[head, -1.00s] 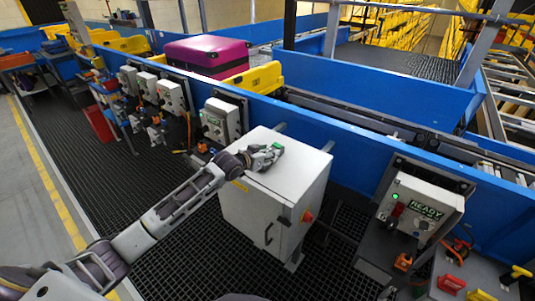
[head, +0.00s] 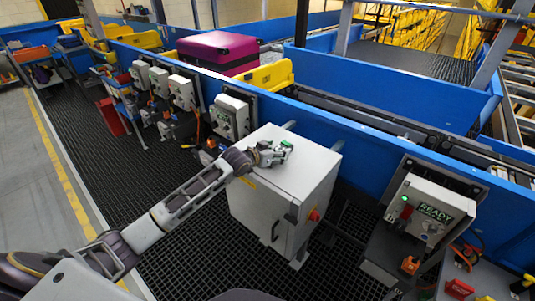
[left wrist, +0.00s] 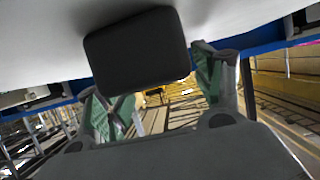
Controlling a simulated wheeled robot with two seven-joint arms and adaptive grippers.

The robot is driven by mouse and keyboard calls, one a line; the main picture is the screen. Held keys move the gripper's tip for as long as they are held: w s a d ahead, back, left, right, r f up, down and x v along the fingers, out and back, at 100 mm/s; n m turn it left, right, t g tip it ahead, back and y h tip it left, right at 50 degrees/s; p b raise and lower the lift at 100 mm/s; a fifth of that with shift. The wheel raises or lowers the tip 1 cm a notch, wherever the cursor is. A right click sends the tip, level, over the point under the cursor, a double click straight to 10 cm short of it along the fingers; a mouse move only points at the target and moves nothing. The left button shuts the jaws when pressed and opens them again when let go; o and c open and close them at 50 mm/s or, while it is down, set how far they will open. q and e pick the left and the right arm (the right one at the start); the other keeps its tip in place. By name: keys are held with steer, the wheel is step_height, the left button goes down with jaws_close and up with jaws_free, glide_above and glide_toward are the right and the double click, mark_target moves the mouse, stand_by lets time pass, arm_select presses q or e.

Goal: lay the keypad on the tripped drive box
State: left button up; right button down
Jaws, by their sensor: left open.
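My left gripper (head: 285,149) is over the top of the pale grey cabinet (head: 322,165), near its back edge. In the left wrist view the fingers (left wrist: 163,88) are spread apart. A dark, rounded flat block (left wrist: 137,47), which looks like the keypad, shows between and beyond the fingertips against the pale surface. I cannot tell whether the fingers touch it. Another drive box (head: 230,118) is behind the cabinet. I cannot tell which box is tripped. My right gripper is not in view.
More drive boxes (head: 182,92) line the blue conveyor side (head: 370,140) to the left. A magenta suitcase (head: 217,53) rides on the conveyor. A red bin (head: 110,117) stands at the left. The dark grated floor (head: 180,235) in front is mostly clear.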

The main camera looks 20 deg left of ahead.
arm_select(q)
steer(key=shift+b+v, duration=0.5)
steer(key=shift+v, duration=5.5)
steer(key=shift+o, duration=0.4)
steer(key=shift+r, duration=0.1)
